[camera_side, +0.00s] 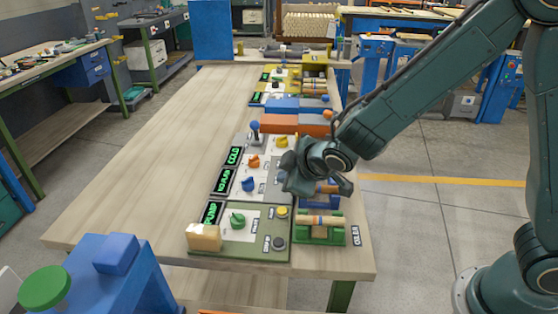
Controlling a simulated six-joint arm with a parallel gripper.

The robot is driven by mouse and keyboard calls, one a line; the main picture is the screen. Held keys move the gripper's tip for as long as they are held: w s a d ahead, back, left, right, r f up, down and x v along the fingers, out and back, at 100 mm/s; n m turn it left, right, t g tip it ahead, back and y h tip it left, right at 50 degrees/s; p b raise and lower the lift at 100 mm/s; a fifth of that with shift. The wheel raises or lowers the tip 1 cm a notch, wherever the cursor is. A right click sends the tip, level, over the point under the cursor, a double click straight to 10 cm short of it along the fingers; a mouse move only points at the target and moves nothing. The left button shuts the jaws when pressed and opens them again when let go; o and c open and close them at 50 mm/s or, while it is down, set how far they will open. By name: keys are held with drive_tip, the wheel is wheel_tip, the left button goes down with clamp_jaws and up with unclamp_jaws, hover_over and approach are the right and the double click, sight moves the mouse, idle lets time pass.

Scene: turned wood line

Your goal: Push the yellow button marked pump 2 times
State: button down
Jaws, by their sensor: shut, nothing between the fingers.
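A yellow button (282,212) sits at the upper right corner of the green panel (245,248) at the table's near end. The small labels on this panel are too small to read surely. Another yellow button (281,141) shows on a pale panel farther back. I cannot tell from lettering which one is marked pump. My gripper (291,178) is shut and empty, over the middle panels, behind the near yellow button and apart from it in the picture. It hides part of the panels beneath it.
The green panel also carries a green knob (238,220), a black button (278,243) and a tan block (204,238). A green cradle holds a wooden piece (320,221) to its right. Lit green displays (213,212) line the panels' left. The table's left side (150,170) is bare.

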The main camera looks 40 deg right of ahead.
sight(285, 213)
drive_tip(key=shift+f, duration=3.55)
drive_tip(key=shift+f, duration=0.8)
idle(0.5)
drive_tip(key=shift+r, duration=0.8)
drive_tip(key=shift+r, duration=0.15)
drive_tip(key=shift+r, duration=2.35)
